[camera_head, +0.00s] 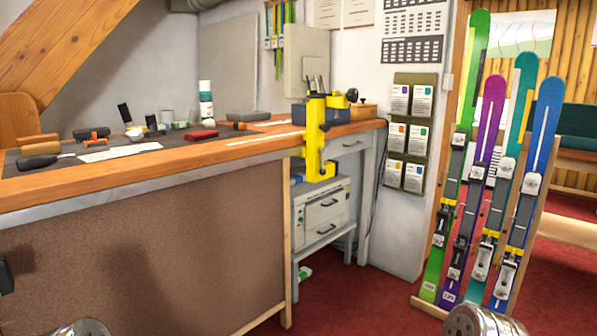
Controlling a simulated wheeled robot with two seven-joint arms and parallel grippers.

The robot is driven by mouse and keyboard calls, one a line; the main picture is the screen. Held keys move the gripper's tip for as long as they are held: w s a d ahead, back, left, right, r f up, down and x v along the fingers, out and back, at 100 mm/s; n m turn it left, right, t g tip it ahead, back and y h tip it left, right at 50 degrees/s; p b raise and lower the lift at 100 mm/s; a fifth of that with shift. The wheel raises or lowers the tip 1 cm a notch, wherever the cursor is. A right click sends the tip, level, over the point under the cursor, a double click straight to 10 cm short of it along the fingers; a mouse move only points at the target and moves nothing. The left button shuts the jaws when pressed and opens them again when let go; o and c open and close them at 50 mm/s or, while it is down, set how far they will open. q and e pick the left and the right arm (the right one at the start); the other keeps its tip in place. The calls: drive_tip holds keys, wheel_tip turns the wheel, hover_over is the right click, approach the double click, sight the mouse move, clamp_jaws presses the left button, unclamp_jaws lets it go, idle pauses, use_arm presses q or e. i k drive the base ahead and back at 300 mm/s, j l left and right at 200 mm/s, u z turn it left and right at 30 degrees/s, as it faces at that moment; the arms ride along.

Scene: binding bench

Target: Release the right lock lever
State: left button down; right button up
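A yellow clamp or vise (316,140) is fixed at the front right corner of the wooden bench (180,172). A dark block (300,115) sits behind it, and a black knob (351,95) stands up to its right. Short dark prongs stick up above the clamp. I cannot single out a right lock lever at this distance, nor tell its position. Neither of my grippers shows clearly. Silver rounded parts of my arms enter at the bottom left and bottom right. A small dark shape at the left edge is too cut off to identify.
Tools, a red block (202,134), and a white-green bottle (206,103) lie or stand on the bench. A rack with upright skis (535,165) stands at the right. A grey drawer cabinet (322,212) is under the bench. Red floor (370,300) is open between bench and rack.

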sight(322, 172)
drive_tip(key=i+j+z, duration=0.1)
drive_tip(key=i+z, duration=0.2)
drive_tip(key=i, duration=0.15)
drive_tip(key=i+j+z, duration=0.15)
drive_tip(key=i+z, duration=0.15)
drive_tip(key=i+j+z, duration=0.35)
drive_tip(key=i, duration=0.15)
